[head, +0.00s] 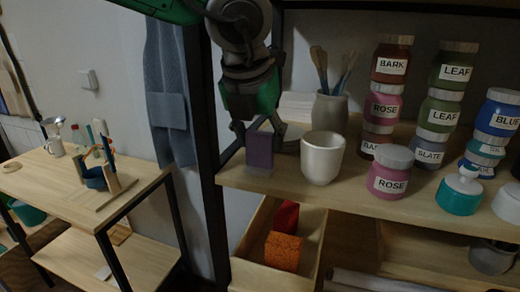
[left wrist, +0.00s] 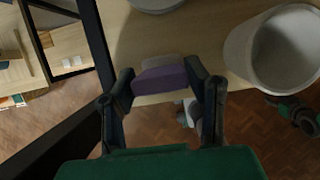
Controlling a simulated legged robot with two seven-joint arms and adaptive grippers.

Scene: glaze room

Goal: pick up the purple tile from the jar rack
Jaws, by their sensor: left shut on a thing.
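The purple tile (head: 259,149) stands upright at the left front corner of the upper shelf of the jar rack (head: 420,200). My left gripper (head: 264,140) reaches down from above and is shut on the tile. In the left wrist view the tile (left wrist: 165,78) sits between the two fingers of my left gripper (left wrist: 165,90). A paler strip shows along the tile's edge. I cannot tell whether the tile's bottom still touches the shelf.
A white cup (head: 322,158) stands just right of the tile, with a brush pot (head: 330,110) behind. Labelled jars, including a pink ROSE jar (head: 390,175), fill the shelf rightward. A dark rack post (head: 208,150) stands close left. Below, an open drawer holds an orange block (head: 283,251) and a red one (head: 286,217).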

